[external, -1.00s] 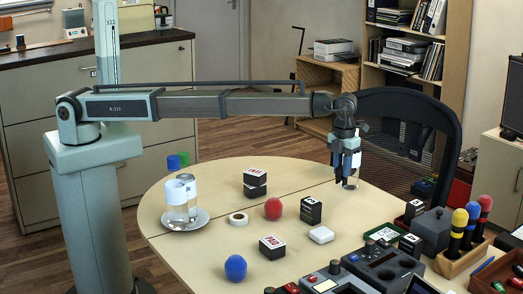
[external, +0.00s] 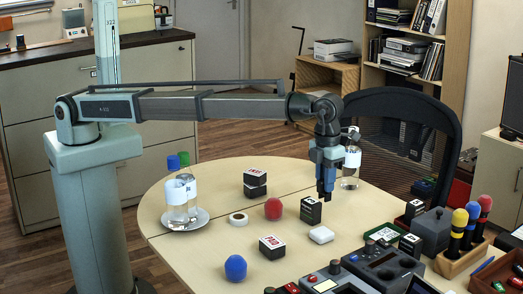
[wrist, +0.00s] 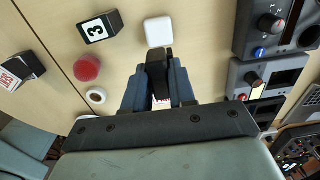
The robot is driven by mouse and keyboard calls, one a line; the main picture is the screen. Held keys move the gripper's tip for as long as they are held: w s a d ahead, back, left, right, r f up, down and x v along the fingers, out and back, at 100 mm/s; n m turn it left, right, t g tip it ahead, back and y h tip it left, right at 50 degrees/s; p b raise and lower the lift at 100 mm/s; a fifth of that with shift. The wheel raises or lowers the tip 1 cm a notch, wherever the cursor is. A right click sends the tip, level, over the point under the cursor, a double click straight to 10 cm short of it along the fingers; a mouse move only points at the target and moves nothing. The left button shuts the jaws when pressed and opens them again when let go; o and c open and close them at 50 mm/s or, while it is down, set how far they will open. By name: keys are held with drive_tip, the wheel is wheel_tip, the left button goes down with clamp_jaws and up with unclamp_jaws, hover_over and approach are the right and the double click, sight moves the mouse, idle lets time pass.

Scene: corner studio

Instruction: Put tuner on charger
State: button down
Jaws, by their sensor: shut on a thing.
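My gripper (external: 325,192) is over the right half of the table, shut on a small dark thing (wrist: 158,60) that shows between the fingers in the wrist view. It seems to be the tuner, but most of it is hidden by the fingers. A white rounded pad (external: 321,234), perhaps the charger, lies flat on the table in front of and below my gripper. In the wrist view the pad (wrist: 158,32) is just beyond the fingertips. My gripper is above the table, apart from the pad.
A black numbered box (external: 311,210) stands near the pad. A red ball (external: 273,208), a tape roll (external: 238,219) and a red-labelled box (external: 272,246) lie left. A clear bottle (external: 350,172) stands behind my gripper. Control devices (external: 384,267) crowd the front right.

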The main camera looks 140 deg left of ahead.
drive_tip(key=shift+s+f, duration=0.1)
drive_tip(key=shift+f, duration=4.9)
drive_tip(key=shift+f, duration=0.1)
drive_tip(key=c, duration=0.9)
unclamp_jaws()
drive_tip(key=shift+c, duration=0.2)
wheel_tip(320, 180, up, 12)
drive_tip(key=shift+r, duration=0.15)
